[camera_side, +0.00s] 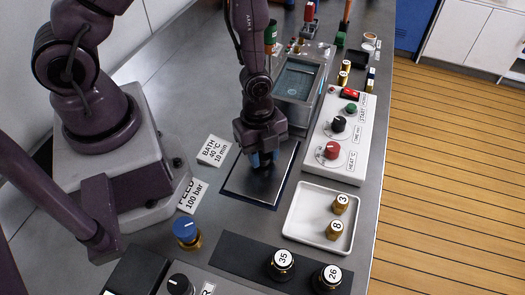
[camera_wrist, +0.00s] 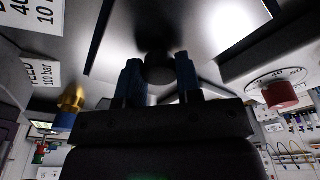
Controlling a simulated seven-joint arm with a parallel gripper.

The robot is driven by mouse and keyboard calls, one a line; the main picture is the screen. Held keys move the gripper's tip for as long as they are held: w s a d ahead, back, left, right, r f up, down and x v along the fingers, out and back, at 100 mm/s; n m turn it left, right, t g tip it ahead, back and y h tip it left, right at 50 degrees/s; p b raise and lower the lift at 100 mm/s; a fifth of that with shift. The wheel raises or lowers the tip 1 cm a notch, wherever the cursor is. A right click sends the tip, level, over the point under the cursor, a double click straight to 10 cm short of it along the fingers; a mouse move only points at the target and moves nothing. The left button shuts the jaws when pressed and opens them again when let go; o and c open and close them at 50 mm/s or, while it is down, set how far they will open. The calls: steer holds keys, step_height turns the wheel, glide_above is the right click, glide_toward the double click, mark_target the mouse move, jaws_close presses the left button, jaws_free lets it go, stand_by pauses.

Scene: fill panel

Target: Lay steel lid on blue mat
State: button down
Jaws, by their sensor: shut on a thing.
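The steel lid (camera_side: 248,186) is a flat rectangular plate under my gripper (camera_side: 262,160). It lies over the blue mat (camera_side: 286,184), whose dark blue edge shows along the lid's right side. I cannot tell whether the lid touches the mat or hangs just above it. In the wrist view, the blue fingers of my gripper (camera_wrist: 158,80) are shut on the lid's round dark knob (camera_wrist: 159,66), and the lid's shiny surface (camera_wrist: 215,25) fills the upper middle.
An open bath (camera_side: 300,80) stands behind the mat. A control panel (camera_side: 340,135) with knobs is at right, with a white tray (camera_side: 300,228) holding two numbered brass pieces in front. Label cards (camera_side: 213,150) and a blue-topped knob (camera_side: 186,232) stand at left.

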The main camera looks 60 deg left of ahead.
steer(key=c, duration=0.8)
jaws_free()
steer(key=shift+f, duration=0.1)
steer(key=a+r+n+t+y, duration=0.1)
steer(key=a+r+n, duration=0.25)
steer(key=r, duration=0.85)
steer(key=a+r+n+t+y, duration=0.15)
steer(key=r+n, duration=0.35)
steer(key=r, duration=0.7)
steer(key=s+a+r+n+t, duration=0.1)
steer(key=s+r+n, duration=0.1)
steer(key=r+n, duration=0.1)
steer(key=s+r+n+t, duration=0.1)
steer(key=s+r+n, duration=0.1)
steer(key=r+n, duration=0.1)
steer(key=s+a+r+n+t, duration=0.1)
steer(key=s+r+n, duration=0.1)
steer(key=r+n, duration=0.1)
steer(key=shift+s+a+r+n+h, duration=0.25)
steer(key=shift+s+a+h, duration=0.05)
steer(key=shift+h, duration=0.05)
